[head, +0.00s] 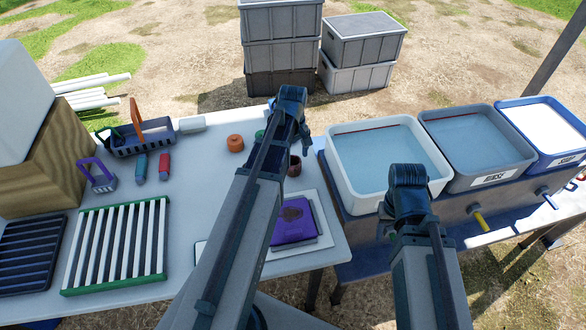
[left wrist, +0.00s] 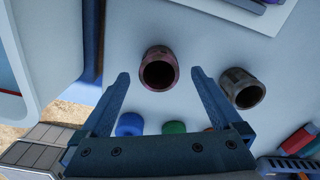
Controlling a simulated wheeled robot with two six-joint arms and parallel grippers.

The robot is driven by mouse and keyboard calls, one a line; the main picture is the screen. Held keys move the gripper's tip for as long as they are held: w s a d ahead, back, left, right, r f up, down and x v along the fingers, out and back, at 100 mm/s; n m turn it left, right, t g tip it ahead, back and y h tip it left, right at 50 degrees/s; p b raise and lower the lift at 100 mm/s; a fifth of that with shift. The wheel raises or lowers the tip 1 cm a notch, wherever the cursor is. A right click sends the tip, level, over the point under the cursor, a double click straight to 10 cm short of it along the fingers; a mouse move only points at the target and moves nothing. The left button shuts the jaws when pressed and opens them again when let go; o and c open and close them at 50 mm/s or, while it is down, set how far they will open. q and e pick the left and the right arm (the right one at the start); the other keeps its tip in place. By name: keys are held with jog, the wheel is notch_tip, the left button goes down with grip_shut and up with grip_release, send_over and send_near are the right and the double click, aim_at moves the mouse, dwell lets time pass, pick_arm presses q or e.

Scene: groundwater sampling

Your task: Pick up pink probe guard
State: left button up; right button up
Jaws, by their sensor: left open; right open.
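The pink probe guard is a short, dull, open-topped cylinder with a pinkish rim (left wrist: 147,53). In the left wrist view it stands on the table just beyond and between my left gripper's fingertips (left wrist: 159,75), not held. In the head view it shows as a dark reddish cylinder (head: 295,168) beside my left arm. My left gripper (head: 303,138) is open and empty above it. A similar grey-brown guard (left wrist: 239,77) stands just right of the right finger in the left wrist view; my arm seems to hide it in the head view. My right gripper (head: 408,178) is open in front of the basins.
Blue (left wrist: 130,123) and green (left wrist: 174,127) caps lie near the fingers' base, with an orange cap (head: 235,143) further left. A purple case (head: 293,222) lies on a pale board. Water basins (head: 337,160) stand right. A slatted rack (head: 68,274) is front left.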

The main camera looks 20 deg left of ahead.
aim_at(293, 160)
pick_arm(q)
notch_tip(293, 160, down, 4)
jog(key=b, duration=0.3)
jog(key=shift+w+f, duration=0.1)
jog(key=c, duration=1.4)
